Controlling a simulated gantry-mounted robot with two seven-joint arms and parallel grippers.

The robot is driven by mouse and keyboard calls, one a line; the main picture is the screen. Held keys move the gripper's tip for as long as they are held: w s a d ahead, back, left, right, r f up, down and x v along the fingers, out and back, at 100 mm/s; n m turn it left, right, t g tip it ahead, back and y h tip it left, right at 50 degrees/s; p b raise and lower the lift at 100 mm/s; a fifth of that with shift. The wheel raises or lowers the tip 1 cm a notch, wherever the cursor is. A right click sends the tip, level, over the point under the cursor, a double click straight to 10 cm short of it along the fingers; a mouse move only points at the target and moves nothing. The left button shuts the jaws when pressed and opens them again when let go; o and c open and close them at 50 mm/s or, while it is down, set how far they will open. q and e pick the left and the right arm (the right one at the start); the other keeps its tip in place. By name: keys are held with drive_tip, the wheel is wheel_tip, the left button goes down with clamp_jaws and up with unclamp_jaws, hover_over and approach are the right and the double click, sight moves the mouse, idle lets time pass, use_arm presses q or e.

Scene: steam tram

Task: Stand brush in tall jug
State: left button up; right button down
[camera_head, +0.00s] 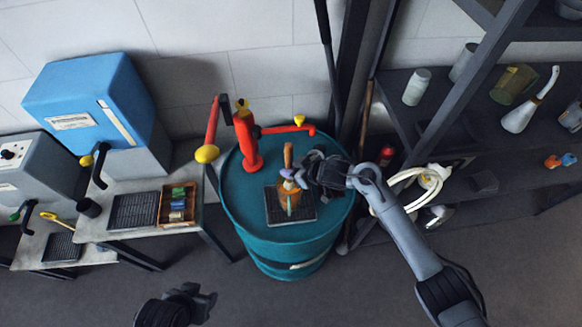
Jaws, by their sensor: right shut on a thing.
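My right gripper (304,178) reaches in from the right over the teal drum and is shut on the brush. The brush's brown handle (288,154) points up, and a purple part (287,173) shows beside the fingers. Just below is an orange-brown vessel (291,198) on a dark mat, which looks like the tall jug. The brush and vessel overlap in the picture, so I cannot tell whether the brush is inside it or above it. My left gripper (200,300) is low at the bottom left, empty, apart from everything, and looks open.
The teal drum (238,205) carries a dark ribbed mat (272,212) and a red pump (246,140) behind. A table at left holds a tray (163,203). A coiled hose (407,180) hangs near my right arm.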

drive_tip(key=shift+f+b, duration=1.3)
drive_tip(key=shift+f, duration=0.9)
drive_tip(key=shift+f+b, duration=0.6)
drive_tip(key=shift+f, duration=0.35)
drive_tip(key=c, duration=0.8)
unclamp_jaws()
drive_tip(key=shift+r, duration=0.1)
drive_tip(key=v, duration=1)
drive_tip(key=shift+s+d+r, duration=0.1)
drive_tip(key=shift+s+d, duration=0.05)
drive_tip(key=shift+d, duration=0.1)
